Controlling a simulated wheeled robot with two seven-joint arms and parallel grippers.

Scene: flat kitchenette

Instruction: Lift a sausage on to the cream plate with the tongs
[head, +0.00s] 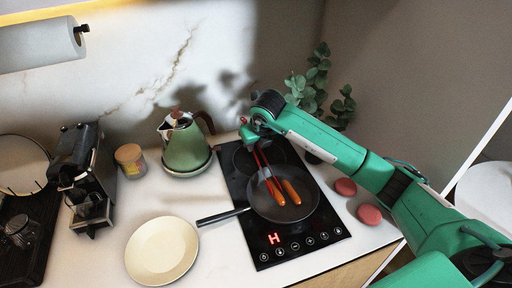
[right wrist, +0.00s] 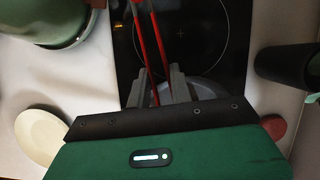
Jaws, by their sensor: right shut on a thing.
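The tongs (head: 264,164) have two red arms. My right gripper (head: 253,133) is shut on them, and they slant down toward the frying pan (head: 306,207). In the right wrist view the tongs (right wrist: 161,42) run between the grey fingers of the right gripper (right wrist: 154,88). Two orange-brown sausages (head: 291,191) lie close together over the dark pan. The tong tips are at the left sausage (head: 275,190); I cannot tell if they pinch it. The round cream plate (head: 162,250) is empty, left of the pan. My left gripper is not in view.
The pan sits on a black hob (head: 259,238), its handle pointing left toward the plate. A green kettle (head: 185,147), a jar (head: 130,160) and a coffee machine (head: 88,180) stand behind left. Two reddish round things (head: 369,214) lie right of the hob, below a plant (head: 318,85).

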